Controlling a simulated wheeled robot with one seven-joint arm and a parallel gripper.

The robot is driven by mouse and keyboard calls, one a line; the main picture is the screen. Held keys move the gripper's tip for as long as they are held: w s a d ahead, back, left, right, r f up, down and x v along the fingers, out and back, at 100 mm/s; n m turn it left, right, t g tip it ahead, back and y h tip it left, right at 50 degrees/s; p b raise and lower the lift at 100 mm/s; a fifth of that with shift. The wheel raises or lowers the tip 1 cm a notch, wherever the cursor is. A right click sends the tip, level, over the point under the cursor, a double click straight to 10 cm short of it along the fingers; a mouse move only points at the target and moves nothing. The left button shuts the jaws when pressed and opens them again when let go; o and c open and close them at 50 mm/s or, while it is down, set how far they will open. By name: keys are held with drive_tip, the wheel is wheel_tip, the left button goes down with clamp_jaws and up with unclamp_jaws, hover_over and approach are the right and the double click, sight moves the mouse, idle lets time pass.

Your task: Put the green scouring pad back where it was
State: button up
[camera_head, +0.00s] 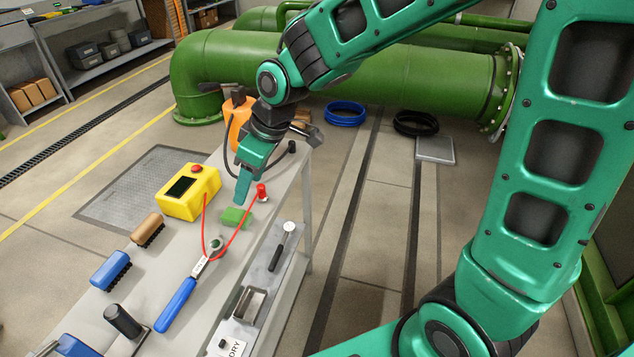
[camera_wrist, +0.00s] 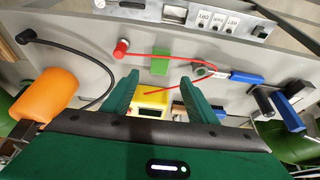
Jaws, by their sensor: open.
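The green scouring pad (camera_head: 235,217) lies on the grey bench top, beside the yellow box and near the red cable. It also shows in the wrist view (camera_wrist: 159,65), beyond the fingertips and between their lines. My gripper (camera_head: 242,196) is above the bench, very near the pad in the head view. In the wrist view my gripper (camera_wrist: 158,84) has its two fingers spread apart with nothing held between them. I cannot tell the exact height of the fingertips above the pad.
A yellow box (camera_head: 188,192) with a red button sits left of the pad. A red-topped piece (camera_head: 262,192), red cable and blue-handled tool (camera_head: 177,304) are close by. A grey labelled tray (camera_head: 262,275) lies along the bench's right edge. Brushes (camera_head: 111,270) stand at left.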

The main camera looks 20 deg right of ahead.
drive_tip(key=shift+d, duration=0.1)
drive_tip(key=s+d+r+m+h, duration=0.15)
drive_tip(key=s+d+m, duration=0.3)
drive_tip(key=d, duration=0.75)
drive_tip(key=s+d+r+m+h, duration=0.15)
drive_tip(key=s+d+m, duration=0.3)
drive_tip(key=d, duration=0.75)
drive_tip(key=s+d+m+g, duration=0.1)
drive_tip(key=s+d+m, duration=0.3)
drive_tip(key=s, duration=0.4)
drive_tip(key=s+d+m+g, duration=0.2)
drive_tip(key=s+d+m, duration=0.1)
drive_tip(key=s+d, duration=0.3)
drive_tip(key=shift+s+f+m, duration=0.3)
drive_tip(key=shift+s+m, duration=0.1)
drive_tip(key=shift+s, duration=0.65)
drive_tip(key=shift+w+f, duration=0.35)
drive_tip(key=shift+w, duration=0.5)
drive_tip(key=shift+s+r, duration=0.1)
drive_tip(key=shift+s, duration=0.05)
drive_tip(key=c, duration=0.6)
drive_tip(key=shift+o, duration=0.2)
drive_tip(key=shift+d, duration=0.1)
